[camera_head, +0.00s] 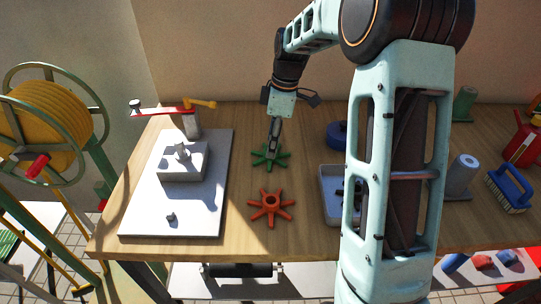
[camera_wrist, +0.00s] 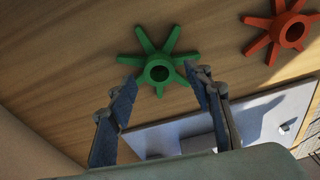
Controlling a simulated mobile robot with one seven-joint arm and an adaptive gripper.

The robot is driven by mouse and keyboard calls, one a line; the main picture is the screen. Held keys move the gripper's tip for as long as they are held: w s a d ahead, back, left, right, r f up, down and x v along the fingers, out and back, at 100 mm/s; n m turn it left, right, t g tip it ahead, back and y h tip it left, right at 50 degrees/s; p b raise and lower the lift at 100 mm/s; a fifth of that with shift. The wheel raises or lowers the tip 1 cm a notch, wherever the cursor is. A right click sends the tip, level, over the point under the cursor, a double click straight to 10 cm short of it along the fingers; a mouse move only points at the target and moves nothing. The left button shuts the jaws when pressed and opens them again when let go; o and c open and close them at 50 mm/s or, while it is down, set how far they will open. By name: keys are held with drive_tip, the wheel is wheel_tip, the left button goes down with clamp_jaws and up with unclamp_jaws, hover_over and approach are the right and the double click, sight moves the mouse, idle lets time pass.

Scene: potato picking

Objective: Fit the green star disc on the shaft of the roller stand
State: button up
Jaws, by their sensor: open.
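The green star disc (camera_head: 269,155) lies flat on the wooden table, right of the white base plate. In the wrist view the green star disc (camera_wrist: 158,68) shows its central hole, just beyond the fingertips. My gripper (camera_head: 274,135) is over the disc in the head view. In the wrist view my gripper (camera_wrist: 160,80) is open, its two fingers apart with nothing held between them. The roller stand appears to be the grey block (camera_head: 183,162) with a short upright stub on the white base plate (camera_head: 150,215). Whether that stub is the shaft, I cannot tell.
An orange star disc (camera_head: 270,204) lies in front of the green one. A grey tray (camera_head: 329,205) and a blue ring (camera_head: 337,135) are to the right, partly behind my arm. A brush (camera_head: 510,188) lies farther right.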

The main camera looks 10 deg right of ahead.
wheel_tip(320, 180, down, 2)
drive_tip(key=shift+w+a+f, duration=0.1)
drive_tip(key=shift+a+f, duration=0.05)
drive_tip(key=shift+f, duration=0.05)
clamp_jaws()
drive_tip(key=shift+r, duration=0.2)
